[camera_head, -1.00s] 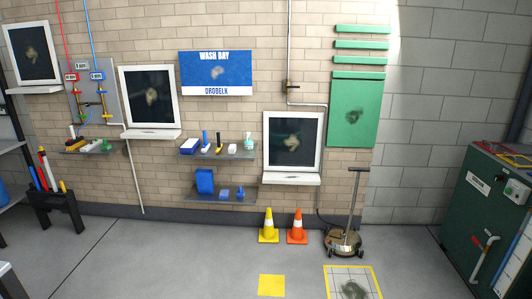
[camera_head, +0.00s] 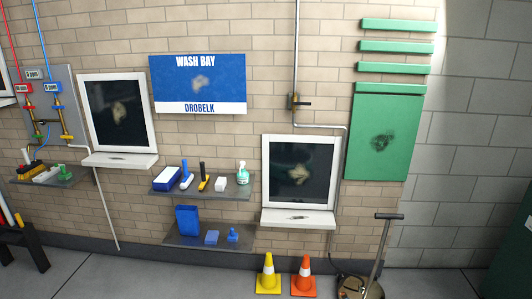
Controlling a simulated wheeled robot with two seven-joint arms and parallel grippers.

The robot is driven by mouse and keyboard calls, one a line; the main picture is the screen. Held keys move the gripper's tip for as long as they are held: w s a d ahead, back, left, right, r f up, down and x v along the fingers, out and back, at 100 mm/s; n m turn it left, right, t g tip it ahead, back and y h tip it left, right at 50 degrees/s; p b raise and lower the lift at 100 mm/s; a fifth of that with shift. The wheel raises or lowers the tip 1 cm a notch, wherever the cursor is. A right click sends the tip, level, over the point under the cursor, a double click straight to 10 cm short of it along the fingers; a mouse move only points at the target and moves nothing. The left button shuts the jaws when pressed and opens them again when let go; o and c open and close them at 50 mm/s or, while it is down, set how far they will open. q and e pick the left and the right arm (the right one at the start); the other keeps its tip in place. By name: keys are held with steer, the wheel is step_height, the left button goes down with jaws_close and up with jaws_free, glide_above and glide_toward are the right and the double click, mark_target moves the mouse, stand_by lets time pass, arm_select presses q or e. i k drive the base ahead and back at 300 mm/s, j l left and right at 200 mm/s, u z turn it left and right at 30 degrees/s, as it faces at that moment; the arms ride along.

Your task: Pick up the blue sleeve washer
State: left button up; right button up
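Several cleaning tools stand on the upper middle shelf (camera_head: 204,190). A blue-and-white block (camera_head: 167,178) is at its left end, and a tool with an upright blue handle and a pale base (camera_head: 186,176) stands just right of it. On the lower shelf (camera_head: 208,236) are a tall blue box (camera_head: 187,220), a flat blue block (camera_head: 212,237) and a small blue piece with a raised knob (camera_head: 233,234). I cannot tell which of these blue things is the sleeve washer. Neither of my grippers is in view.
A black-handled tool (camera_head: 203,177), a white block (camera_head: 220,184) and a pump bottle (camera_head: 243,173) share the upper shelf. A yellow cone (camera_head: 268,275), an orange cone (camera_head: 303,278) and a wheeled floor machine (camera_head: 360,287) stand on the floor near the wall.

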mark_target(188, 177)
steer(key=i, duration=0.85)
steer(key=i+l+u, duration=0.15)
steer(key=i, duration=0.65)
